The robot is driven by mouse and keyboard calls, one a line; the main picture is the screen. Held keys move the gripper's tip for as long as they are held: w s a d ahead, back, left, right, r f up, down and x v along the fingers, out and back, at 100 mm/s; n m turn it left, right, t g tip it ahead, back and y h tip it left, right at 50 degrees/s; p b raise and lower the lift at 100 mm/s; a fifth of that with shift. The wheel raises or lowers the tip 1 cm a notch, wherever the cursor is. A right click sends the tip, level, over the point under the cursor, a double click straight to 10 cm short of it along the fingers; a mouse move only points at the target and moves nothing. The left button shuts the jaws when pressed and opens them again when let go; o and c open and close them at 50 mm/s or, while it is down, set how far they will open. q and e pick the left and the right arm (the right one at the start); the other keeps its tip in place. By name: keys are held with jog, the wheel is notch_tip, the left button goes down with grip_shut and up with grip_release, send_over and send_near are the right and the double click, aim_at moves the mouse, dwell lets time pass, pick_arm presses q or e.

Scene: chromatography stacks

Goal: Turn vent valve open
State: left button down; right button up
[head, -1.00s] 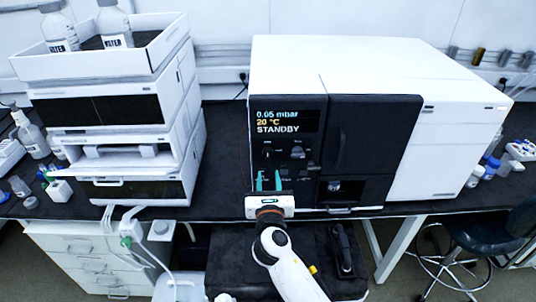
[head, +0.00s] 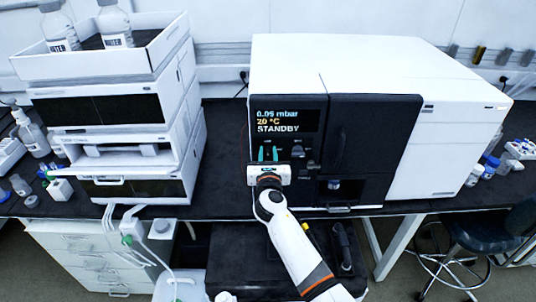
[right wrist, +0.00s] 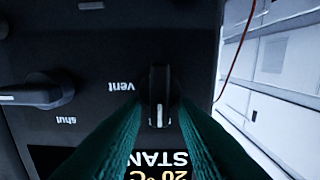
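The vent valve is a black knob (right wrist: 160,96) with a white line, beside the word "vent" on the black front panel (right wrist: 85,60). In the right wrist view the knob stands upright in the picture, between two teal fingers. My right gripper (head: 268,154) is at the panel below the display in the head view, and its body hides the vent knob there. The fingers are spread, with a visible gap on both sides of the knob. I cannot tell whether they touch it. My left gripper is not in view.
The display (head: 284,121) reads 0.05 mbar, 20 °C, STANDBY. A dark door (head: 372,135) is to its right. A white instrument stack (head: 110,120) stands left.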

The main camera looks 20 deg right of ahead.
jog(key=c, duration=0.4)
jog(key=m, duration=0.1)
jog(key=m+b, duration=0.1)
jog(key=m, duration=0.2)
jog(key=shift+s+d+f+m+b, duration=0.1)
jog(key=shift+d+f+m+b, duration=0.1)
jog(key=shift+d+m+b, duration=0.15)
jog(key=m+b, duration=0.2)
jog(key=m, duration=0.1)
jog(key=shift+d+f+m, duration=0.15)
jog(key=shift+f+m, duration=0.05)
jog(key=shift+m, duration=0.05)
jog(key=shift+s+d+f+m+b, duration=0.15)
jog(key=shift+m+b, duration=0.65)
jog(key=shift+m, duration=0.85)
jog(key=shift+w+f+m+b, duration=0.1)
jog(key=shift+f+m+b, duration=0.1)
jog(key=shift+m+b, duration=1.05)
jog(key=shift+s+d+f+m+b, duration=0.15)
jog(key=shift+m+b, duration=0.25)
jog(key=shift+m, duration=1.6)
jog(key=shift+c, duration=0.2)
